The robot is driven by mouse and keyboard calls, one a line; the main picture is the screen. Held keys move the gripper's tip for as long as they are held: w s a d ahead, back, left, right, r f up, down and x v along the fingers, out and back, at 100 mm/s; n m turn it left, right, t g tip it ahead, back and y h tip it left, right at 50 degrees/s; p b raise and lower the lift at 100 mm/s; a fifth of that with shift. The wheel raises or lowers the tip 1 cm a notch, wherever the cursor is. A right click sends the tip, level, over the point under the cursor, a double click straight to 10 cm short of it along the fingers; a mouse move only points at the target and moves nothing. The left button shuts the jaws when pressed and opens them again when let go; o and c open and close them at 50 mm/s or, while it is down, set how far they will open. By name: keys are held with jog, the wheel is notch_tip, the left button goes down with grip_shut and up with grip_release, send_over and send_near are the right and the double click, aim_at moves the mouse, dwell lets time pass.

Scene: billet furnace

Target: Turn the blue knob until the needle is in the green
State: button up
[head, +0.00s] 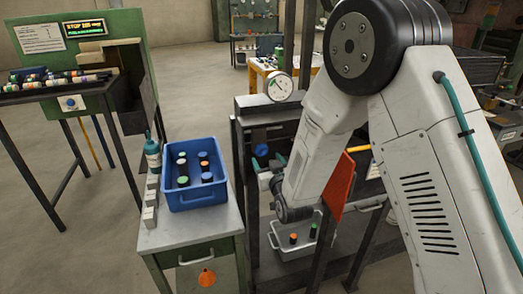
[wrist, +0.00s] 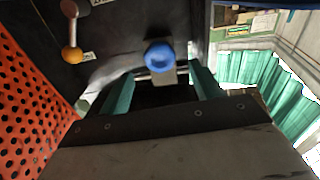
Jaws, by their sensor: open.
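The blue knob (wrist: 159,55) shows in the wrist view on a dark panel, just ahead of and between my gripper's teal fingertips. My gripper (wrist: 162,76) is open, with a finger on either side of the line to the knob; I cannot tell whether either touches it. In the head view, a blue knob (head: 262,149) shows on the dark cabinet front, beside my gripper (head: 269,161), which my arm partly hides. The round white gauge (head: 279,86) stands above the cabinet. Its needle and coloured zones are too small to read clearly.
An orange-ended lever (wrist: 71,54) and a perforated orange plate (wrist: 28,95) lie left of my gripper. A blue crate (head: 196,197) of bottles stands on a side table. A grey tray (head: 290,249) sits below my arm. Another blue knob (head: 70,102) is far left.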

aim_at(262, 151)
jog(key=x, duration=0.7)
jog(key=shift+w, duration=0.35)
